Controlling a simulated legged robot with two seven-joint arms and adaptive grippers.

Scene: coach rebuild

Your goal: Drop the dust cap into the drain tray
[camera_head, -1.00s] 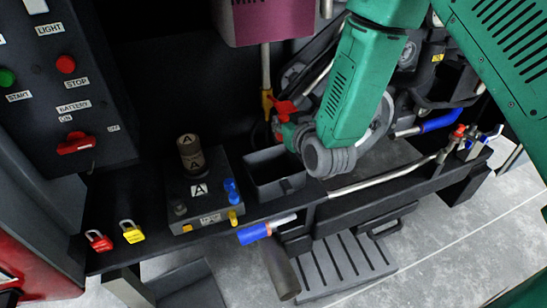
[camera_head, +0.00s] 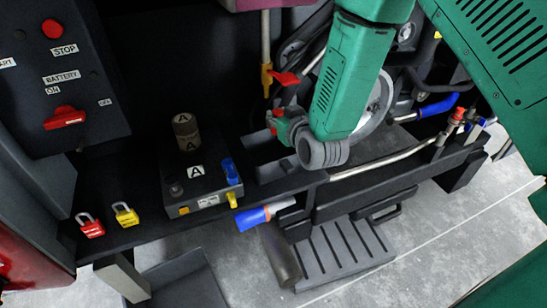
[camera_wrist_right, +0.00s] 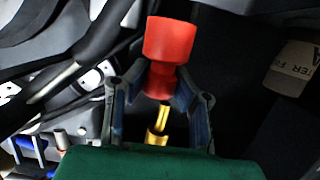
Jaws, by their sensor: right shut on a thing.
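My right gripper (camera_head: 281,127) is at the end of the green arm in the head view, above the back of the grey drain tray (camera_head: 275,173), and partly hides it. In the right wrist view the gripper (camera_wrist_right: 161,88) is shut on the narrow neck of the red dust cap (camera_wrist_right: 168,40), whose wider end sticks out past the fingertips. In the head view only small red bits show at the gripper. The drain tray is an open box on the dark shelf. My left gripper is not in view.
A red lever (camera_head: 286,79) with a yellow fitting (camera_head: 266,76) hangs behind the gripper. Red (camera_head: 90,226) and yellow (camera_head: 125,214) padlocks lie further left.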

